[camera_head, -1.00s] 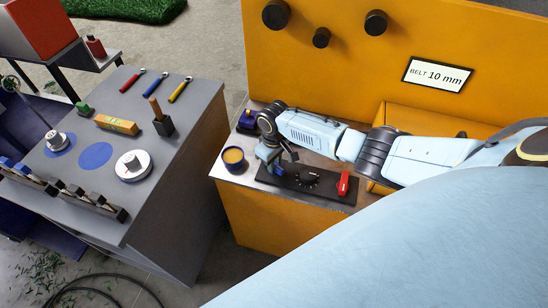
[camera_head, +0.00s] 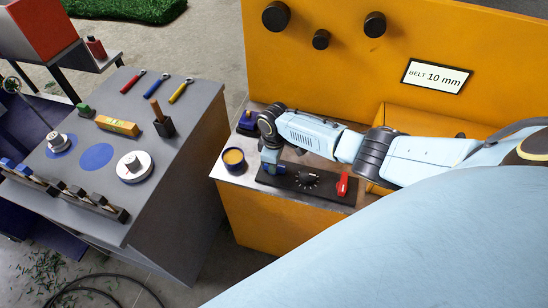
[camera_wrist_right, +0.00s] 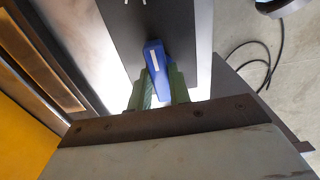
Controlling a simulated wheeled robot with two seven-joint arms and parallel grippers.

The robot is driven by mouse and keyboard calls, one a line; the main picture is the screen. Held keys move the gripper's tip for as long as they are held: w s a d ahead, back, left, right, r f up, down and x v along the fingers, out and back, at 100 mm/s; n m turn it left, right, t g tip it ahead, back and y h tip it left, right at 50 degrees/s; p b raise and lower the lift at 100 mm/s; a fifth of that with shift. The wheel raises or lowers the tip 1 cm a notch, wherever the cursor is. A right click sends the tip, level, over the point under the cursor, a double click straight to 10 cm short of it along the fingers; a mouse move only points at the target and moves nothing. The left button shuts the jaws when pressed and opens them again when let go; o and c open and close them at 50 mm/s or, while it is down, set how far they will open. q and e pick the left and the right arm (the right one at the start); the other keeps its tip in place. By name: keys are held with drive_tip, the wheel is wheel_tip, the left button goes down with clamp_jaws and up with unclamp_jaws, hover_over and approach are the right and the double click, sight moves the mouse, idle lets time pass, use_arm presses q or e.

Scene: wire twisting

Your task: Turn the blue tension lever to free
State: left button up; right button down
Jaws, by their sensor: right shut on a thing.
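The blue tension lever (camera_wrist_right: 158,70) shows in the right wrist view, with a white stripe along it, over a dark panel. The green-padded fingers of my right gripper (camera_wrist_right: 158,88) are on both sides of it and shut on it. In the head view my right gripper (camera_head: 271,162) is at the left end of the black control panel (camera_head: 325,191), reaching down from above. There the gripper largely hides the lever, and its exact angle cannot be told. My left gripper is not in view.
A black dial (camera_head: 306,179) and a red lever (camera_head: 342,184) sit on the same panel to the right. A blue cup with yellow contents (camera_head: 233,157) stands close at the left. The yellow wall with the "BELT 10 mm" sign (camera_head: 437,77) rises behind. A grey bench (camera_head: 125,205) stands left.

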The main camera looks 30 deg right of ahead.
drive_tip(key=c, duration=1.3)
unclamp_jaws()
wheel_tip(320, 180, up, 13)
drive_tip(key=p, duration=0.1)
drive_tip(key=shift+r+p, duration=0.2)
drive_tip(key=shift+p, duration=0.15)
